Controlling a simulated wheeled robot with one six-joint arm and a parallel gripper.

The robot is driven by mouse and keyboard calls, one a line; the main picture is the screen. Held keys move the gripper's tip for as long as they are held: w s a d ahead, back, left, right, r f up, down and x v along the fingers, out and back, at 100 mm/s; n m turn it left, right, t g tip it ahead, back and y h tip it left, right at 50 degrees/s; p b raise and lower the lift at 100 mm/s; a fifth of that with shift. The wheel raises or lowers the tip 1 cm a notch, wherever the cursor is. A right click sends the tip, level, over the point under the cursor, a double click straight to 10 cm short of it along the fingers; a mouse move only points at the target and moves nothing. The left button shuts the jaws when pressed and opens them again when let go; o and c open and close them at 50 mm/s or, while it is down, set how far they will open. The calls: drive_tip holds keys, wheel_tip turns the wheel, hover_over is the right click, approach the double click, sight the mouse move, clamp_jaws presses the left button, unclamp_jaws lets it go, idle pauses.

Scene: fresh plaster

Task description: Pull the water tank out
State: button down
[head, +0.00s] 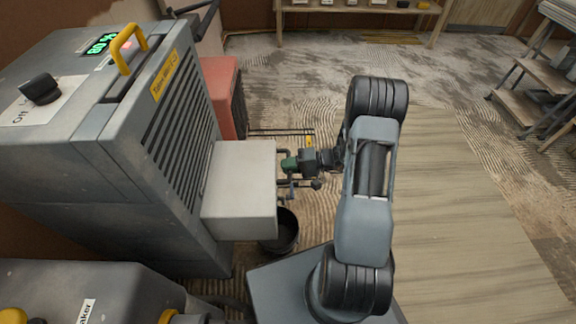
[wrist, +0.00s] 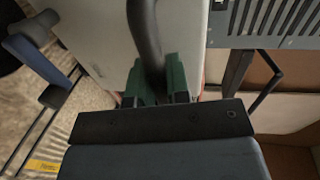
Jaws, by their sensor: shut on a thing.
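The water tank (head: 240,190) is a pale grey box that sticks out from the slatted side of the grey machine (head: 95,165) in the head view. Its far part is hidden inside the machine. My gripper (head: 290,164) is at the tank's outer face. In the wrist view its green fingertips (wrist: 157,82) are closed around the dark curved handle (wrist: 145,30), with the pale tank (wrist: 98,35) behind it.
A black bucket (head: 284,235) stands on the floor close to the tank's near corner. A red case (head: 224,95) stands beyond the tank. A second grey machine (head: 80,290) is at the lower left. A wooden bench (head: 350,10) is at the back.

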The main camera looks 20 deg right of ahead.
drive_tip(key=c, duration=1.1)
unclamp_jaws()
drive_tip(key=shift+d, duration=0.15)
drive_tip(key=p+v, duration=0.3)
drive_tip(key=v, duration=1)
drive_tip(key=shift+d, duration=0.25)
drive_tip(key=s+a+r+n+h+p, duration=0.1)
drive_tip(key=s+a+r+h+p, duration=0.2)
drive_tip(key=r+p, duration=0.7)
drive_tip(key=s+a+r+n+h+p, duration=0.1)
drive_tip(key=s+a+r+h+p, duration=0.3)
drive_tip(key=r+p, duration=0.6)
drive_tip(key=s+a+r+n+g+h+p, duration=0.1)
drive_tip(key=s+a+r+h+p, duration=0.3)
drive_tip(key=r, duration=2.5)
drive_tip(key=a+h+p, duration=0.3)
drive_tip(key=p, duration=0.3)
drive_tip(key=shift+a+r+n+h+p, duration=0.25)
drive_tip(key=shift+r+n+h+p, duration=0.15)
